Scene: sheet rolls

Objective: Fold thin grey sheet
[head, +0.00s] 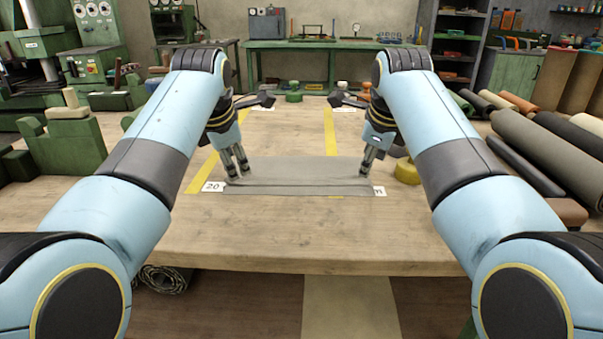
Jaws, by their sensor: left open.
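The thin grey sheet (300,173) lies flat on the wooden table, between two white number labels. A line runs across it near its front edge, setting off a narrow band; I cannot tell whether this is a fold. My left gripper (238,176) points down at the sheet's left edge, its fingers apart. My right gripper (369,171) points down at the sheet's right edge. Its fingers are small and partly overlap, so its opening is unclear. I cannot tell whether either gripper touches the sheet.
The wooden table (300,235) is clear in front of the sheet. A yellow round object (407,172) sits right of my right gripper. Large dark rolls (545,150) lie at the right. A green machine part (65,140) stands at the left. Yellow tape strips mark the tabletop.

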